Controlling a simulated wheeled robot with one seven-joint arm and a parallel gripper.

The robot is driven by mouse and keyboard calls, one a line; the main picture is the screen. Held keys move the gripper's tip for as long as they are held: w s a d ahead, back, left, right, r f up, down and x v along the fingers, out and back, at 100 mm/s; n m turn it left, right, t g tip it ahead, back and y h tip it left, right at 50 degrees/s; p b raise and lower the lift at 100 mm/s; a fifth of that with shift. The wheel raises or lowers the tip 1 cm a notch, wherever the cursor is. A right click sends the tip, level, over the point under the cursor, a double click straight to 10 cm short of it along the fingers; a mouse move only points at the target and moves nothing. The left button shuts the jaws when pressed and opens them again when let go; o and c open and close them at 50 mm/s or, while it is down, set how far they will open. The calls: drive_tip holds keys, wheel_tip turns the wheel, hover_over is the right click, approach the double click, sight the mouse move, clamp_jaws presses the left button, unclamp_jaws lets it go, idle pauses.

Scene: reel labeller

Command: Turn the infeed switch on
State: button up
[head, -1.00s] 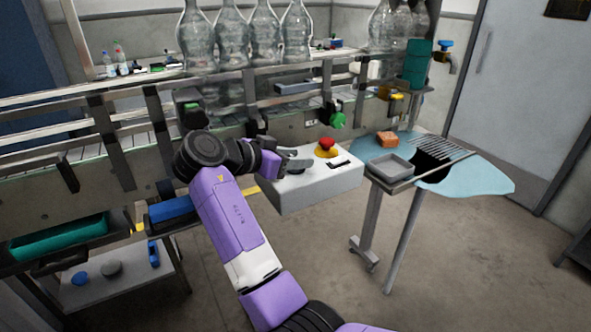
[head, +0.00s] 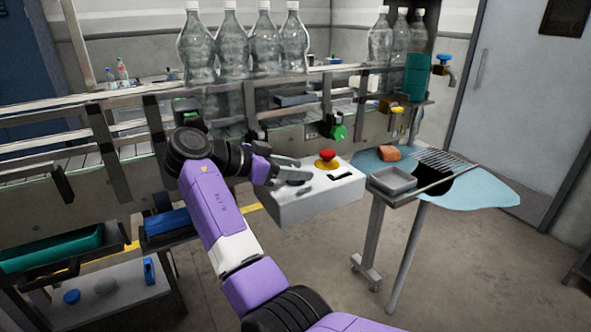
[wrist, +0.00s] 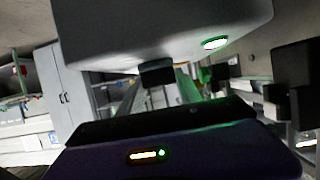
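The control box (head: 320,200) is a pale grey box in front of the conveyor in the head view. On its top are a red mushroom button (head: 327,157) on a yellow base and a black slot-like part (head: 341,176). My gripper (head: 293,171) is over the left part of the box top, its two grey fingers apart with a gap between them. A dark part (head: 297,182) shows by the lower finger; I cannot tell whether it is the infeed switch or whether the finger touches it. In the wrist view, a large grey body with a green light fills the top.
Large clear bottles (head: 245,45) stand on the conveyor behind the box. A green knob (head: 337,132) sits on the conveyor rail. A blue side table (head: 470,185) with a grey tray (head: 392,180) stands right of the box. The floor in front is clear.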

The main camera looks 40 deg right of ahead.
drive_tip(key=o, duration=0.4)
drive_tip(key=shift+f, duration=0.1)
drive_tip(key=shift+o, duration=0.2)
drive_tip(key=shift+b+v, duration=0.4)
drive_tip(key=shift+v, duration=3.5)
